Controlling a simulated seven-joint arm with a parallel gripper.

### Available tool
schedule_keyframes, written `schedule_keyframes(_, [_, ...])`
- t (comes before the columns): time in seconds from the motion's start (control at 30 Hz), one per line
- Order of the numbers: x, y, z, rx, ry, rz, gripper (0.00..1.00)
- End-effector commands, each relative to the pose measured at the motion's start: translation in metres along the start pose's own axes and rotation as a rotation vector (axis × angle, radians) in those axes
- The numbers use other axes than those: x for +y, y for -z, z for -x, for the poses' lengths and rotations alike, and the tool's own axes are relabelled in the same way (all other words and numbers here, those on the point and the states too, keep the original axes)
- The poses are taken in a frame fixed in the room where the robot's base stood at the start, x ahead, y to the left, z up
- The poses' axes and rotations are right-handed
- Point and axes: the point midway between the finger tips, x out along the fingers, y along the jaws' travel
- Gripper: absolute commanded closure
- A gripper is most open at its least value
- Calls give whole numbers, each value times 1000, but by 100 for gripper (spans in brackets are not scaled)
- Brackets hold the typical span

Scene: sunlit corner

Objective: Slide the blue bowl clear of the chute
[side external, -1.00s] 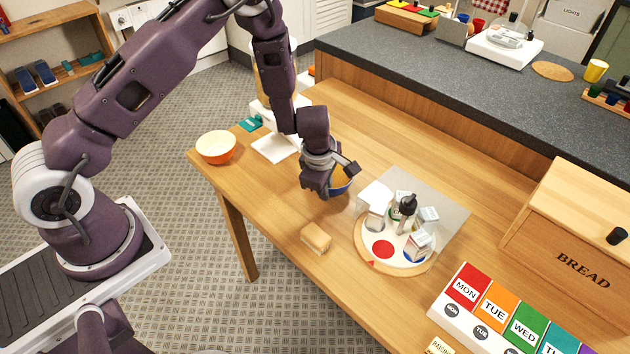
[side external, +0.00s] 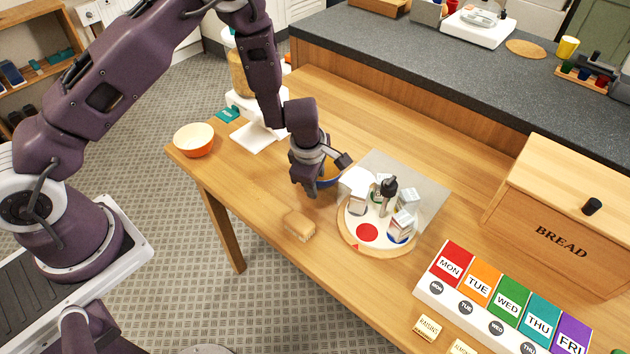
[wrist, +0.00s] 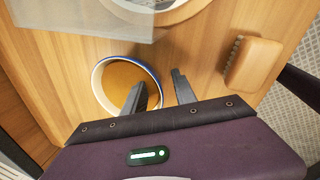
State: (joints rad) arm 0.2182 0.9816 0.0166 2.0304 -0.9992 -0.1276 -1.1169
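The blue bowl (side external: 330,172) stands upright on the wooden table, partly hidden behind my gripper in the side view. In the wrist view the bowl (wrist: 118,75) shows a blue rim and a tan inside. My gripper (side external: 308,190) points down at the bowl's near side. In the wrist view my gripper (wrist: 157,82) has its fingers apart, one over the bowl's inside and one outside its wall, with the rim between them. The dispenser (side external: 238,75) with its white base (side external: 258,137) stands left of the bowl, apart from it. Its chute is hidden behind my arm.
An orange bowl (side external: 194,140) stands at the table's left corner. A small tan brush-like block (side external: 300,226) lies near the front edge. A round turntable (side external: 352,238) with bottles and cartons stands close right of the bowl. A bread box (side external: 560,210) and day-labelled box (side external: 435,288) stand farther right.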

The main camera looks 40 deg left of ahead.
Motion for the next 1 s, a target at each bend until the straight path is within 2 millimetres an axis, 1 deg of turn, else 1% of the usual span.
schedule_keyframes(0.07, [0, 0, 1, 0, -1, 0, 67])
schedule_keyframes(0.17, [1, 0, 10, 0, -3, -1, 67])
schedule_keyframes(0.4, [0, -1, 54, -1, -4, -4, 67])
schedule_keyframes(0.5, [0, -1, 65, 1, -2, -4, 67])
schedule_keyframes(0.6, [0, -1, 70, 0, 0, -1, 67])
schedule_keyframes(0.9, [0, 0, 72, -4, 0, -3, 67])
schedule_keyframes(0.93, [1, -2, 77, -14, 0, -14, 67])
schedule_keyframes(0.97, [2, -5, 85, -33, 0, -36, 67])
schedule_keyframes(1.0, [3, -10, 103, -73, -1, -86, 67])
